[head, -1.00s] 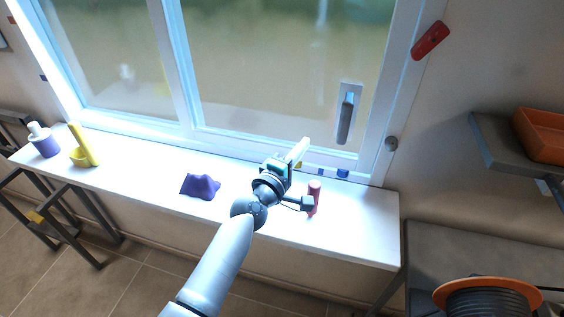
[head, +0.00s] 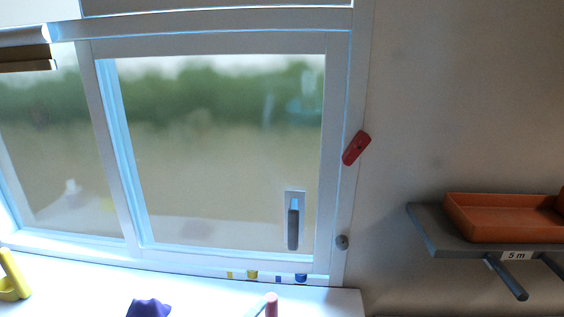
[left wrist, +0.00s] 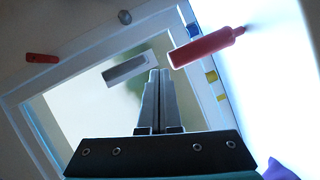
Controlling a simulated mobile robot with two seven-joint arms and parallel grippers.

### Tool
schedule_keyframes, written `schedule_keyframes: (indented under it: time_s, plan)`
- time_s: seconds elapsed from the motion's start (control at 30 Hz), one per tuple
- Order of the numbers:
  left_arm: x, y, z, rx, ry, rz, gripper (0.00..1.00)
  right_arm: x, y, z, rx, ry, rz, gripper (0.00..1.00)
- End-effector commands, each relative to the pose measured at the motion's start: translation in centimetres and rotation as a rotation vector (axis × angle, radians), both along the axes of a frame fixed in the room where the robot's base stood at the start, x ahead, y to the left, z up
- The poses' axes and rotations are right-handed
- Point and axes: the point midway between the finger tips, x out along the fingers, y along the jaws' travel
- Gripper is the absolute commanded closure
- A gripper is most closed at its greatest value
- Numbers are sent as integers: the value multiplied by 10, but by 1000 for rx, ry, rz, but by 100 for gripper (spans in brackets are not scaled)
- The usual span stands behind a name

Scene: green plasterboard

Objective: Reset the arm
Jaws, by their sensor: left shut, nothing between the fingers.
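My left gripper (left wrist: 159,85) is shut, with its two grey fingers together and nothing between them, in the left wrist view. It points toward the window, and its fingertips show just beneath the window handle (left wrist: 128,70) in that picture. A red bottle-like object (left wrist: 203,48) shows right of the fingertips, apart from them in the picture. In the head view only a small pale sliver, perhaps my left gripper's tip, shows at the bottom edge beside that red object (head: 271,304). The rest of my left arm is below the picture. My right gripper is not in view.
The white sill or table (head: 200,297) carries a purple lump (head: 148,308), a yellow object (head: 12,280) and small yellow and blue blocks along the window. A red item (head: 356,148) is on the window frame. A grey shelf (head: 430,238) with an orange tray (head: 500,232) juts out right.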

Motion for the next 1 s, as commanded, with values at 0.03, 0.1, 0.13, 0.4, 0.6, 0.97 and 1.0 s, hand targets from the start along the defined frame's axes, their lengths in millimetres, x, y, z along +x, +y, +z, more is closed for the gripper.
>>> schedule_keyframes:
  time_s: [0.03, 0.1, 0.13, 0.4, 0.6, 0.97, 1.0]
  plan:
    - [-19, -5, -11, 113, 21, -59, 100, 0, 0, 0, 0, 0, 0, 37]
    - [-44, -7, -26, 277, 54, -140, 100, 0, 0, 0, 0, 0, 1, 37]
    - [-55, -6, -33, 346, 71, -174, 100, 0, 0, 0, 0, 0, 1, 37]
    - [-147, 34, -76, 877, 264, -415, 100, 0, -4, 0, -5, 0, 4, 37]
    - [-195, 69, -85, 1094, 401, -514, 100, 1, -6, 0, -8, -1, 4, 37]
    - [-234, 103, -118, 1256, 563, -605, 100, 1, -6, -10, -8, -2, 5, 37]
    - [-233, 103, -127, 1254, 565, -608, 100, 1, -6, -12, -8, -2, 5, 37]
